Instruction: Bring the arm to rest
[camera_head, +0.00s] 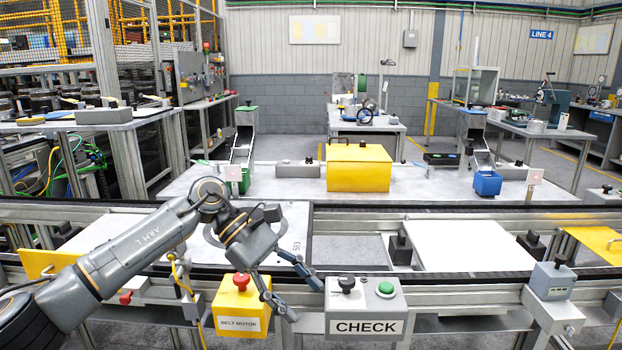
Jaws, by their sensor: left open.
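My left arm (130,255) comes in from the lower left and bends down at its wrist. My left gripper (304,300) is open and empty. Its fingers hang over the front rail of the conveyor, between the yellow belt motor box (240,308) with its red button and the grey CHECK box (362,306) with a black knob and a green button. One fingertip shows close to the left side of the CHECK box; I cannot tell whether it touches. My right gripper is not in view.
A pale pallet plate (262,232) lies on the conveyor behind my gripper, partly hidden by it. A white panel (471,246) lies to the right. A yellow box (359,168) and a blue bin (487,183) stand on the table behind. A grey knob box (552,281) sits at the front right.

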